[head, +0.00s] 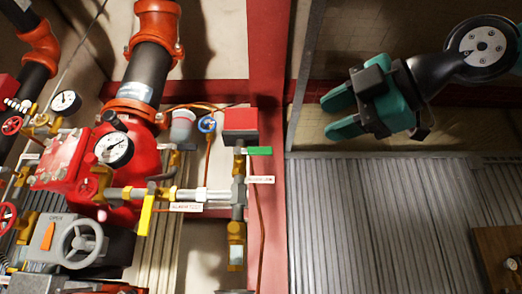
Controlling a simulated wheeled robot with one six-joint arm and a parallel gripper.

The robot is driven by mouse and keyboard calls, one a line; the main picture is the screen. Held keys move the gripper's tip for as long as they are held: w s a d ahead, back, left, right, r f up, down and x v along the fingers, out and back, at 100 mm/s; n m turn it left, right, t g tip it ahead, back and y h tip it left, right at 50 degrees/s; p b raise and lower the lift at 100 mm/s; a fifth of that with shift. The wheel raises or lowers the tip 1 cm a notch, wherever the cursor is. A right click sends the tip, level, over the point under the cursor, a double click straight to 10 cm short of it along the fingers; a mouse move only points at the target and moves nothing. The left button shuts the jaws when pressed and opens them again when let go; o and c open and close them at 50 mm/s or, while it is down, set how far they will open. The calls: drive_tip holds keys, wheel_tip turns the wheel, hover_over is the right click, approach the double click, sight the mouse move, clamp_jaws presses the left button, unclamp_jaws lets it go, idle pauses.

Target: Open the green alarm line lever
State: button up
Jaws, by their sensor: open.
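The green lever (258,151) sticks out sideways to the right from a brass valve on a thin vertical pipe, just below a red box (240,121). A white label tag (260,180) hangs below it; its small print is hard to read. My gripper (335,115) is teal and dark, at the upper right, with its two fingers pointing left. It is open and empty. In the picture it is right of and above the green lever, clearly apart from it. Nothing hides the lever.
A yellow lever (147,215) hangs downward beside an "ALARM TEST" tag (186,207). A large red valve with a gauge (114,149) and a grey handwheel (83,243) are at left. A red upright post (268,60) stands behind the lever. Grey corrugated surface (370,220) at right looks mostly clear.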

drive_tip(key=p, duration=0.6)
approach(263, 150)
drive_tip(key=x, duration=0.2)
drive_tip(key=p+x, duration=0.8)
drive_tip(key=p, duration=0.4)
drive_tip(key=shift+w+a, duration=0.15)
drive_tip(key=shift+w, duration=0.05)
clamp_jaws()
